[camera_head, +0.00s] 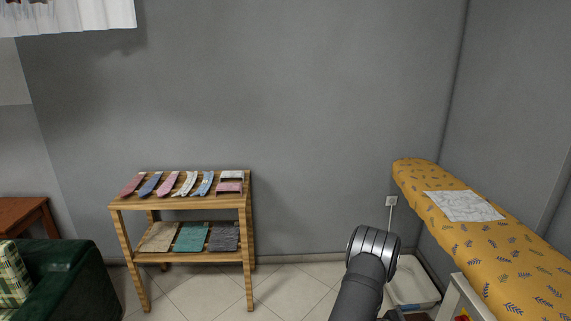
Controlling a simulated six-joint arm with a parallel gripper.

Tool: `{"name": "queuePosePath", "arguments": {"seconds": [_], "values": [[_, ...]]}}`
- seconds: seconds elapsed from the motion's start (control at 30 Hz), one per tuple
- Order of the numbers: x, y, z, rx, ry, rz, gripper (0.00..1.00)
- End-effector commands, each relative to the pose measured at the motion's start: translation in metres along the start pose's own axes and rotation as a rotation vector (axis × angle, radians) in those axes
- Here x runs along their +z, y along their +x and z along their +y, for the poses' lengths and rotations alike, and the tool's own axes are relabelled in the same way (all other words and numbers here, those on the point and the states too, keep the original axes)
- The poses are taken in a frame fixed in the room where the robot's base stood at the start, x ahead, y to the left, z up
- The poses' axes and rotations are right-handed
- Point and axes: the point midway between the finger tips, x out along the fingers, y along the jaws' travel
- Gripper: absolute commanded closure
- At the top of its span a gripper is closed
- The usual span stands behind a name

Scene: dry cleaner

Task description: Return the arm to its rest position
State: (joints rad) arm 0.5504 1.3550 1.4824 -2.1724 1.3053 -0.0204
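One link of my arm shows at the bottom of the head view, right of the middle, as a dark tube with a silver ribbed joint on top. My gripper is not visible in this view. Whether it holds anything cannot be seen.
A wooden shelf (180,202) with ties and folded cloths stands against the grey wall. A yellow patterned ironing board (476,240) with a white cloth (464,206) is at right. A white bin (413,291) stands beside my arm. A green armchair (72,275) is at lower left. Tiled floor between shelf and arm is clear.

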Motion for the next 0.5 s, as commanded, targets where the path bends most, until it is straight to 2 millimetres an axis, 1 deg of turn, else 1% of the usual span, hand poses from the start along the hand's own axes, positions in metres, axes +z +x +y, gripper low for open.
{"name": "queuePosePath", "arguments": {"seconds": [0.1, 0.2, 0.5], "values": [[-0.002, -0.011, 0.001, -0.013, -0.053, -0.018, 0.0], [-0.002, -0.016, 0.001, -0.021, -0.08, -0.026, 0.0], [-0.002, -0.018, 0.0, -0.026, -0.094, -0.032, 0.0]]}}
